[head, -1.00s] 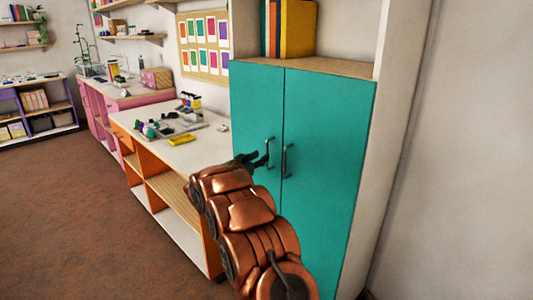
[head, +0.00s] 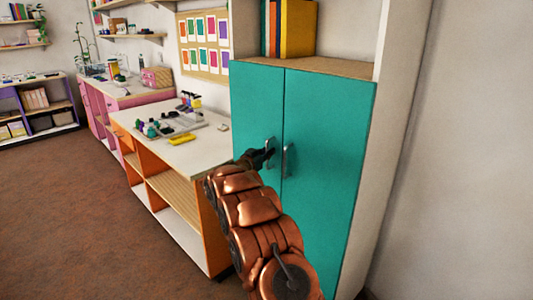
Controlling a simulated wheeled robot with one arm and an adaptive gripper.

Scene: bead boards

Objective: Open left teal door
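The teal cabinet has two doors, and both stand closed. The left teal door (head: 256,100) has a vertical metal handle (head: 270,147) near its right edge. The right teal door (head: 330,140) has a similar handle (head: 289,160) near its left edge. My gripper (head: 264,155) is at the left door's handle, just to its left and overlapping its lower part. The fingers are dark and small here. I cannot tell whether they are around the handle or only beside it, nor whether they are shut. My copper arm hides the lower part of the left door.
A white-topped workbench (head: 205,147) with orange sides stands left of the cabinet, with a yellow tray (head: 181,139) and small items on top. Books (head: 297,28) stand above the cabinet doors. A wall (head: 460,150) is close on the right. Brown floor (head: 80,215) is clear at left.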

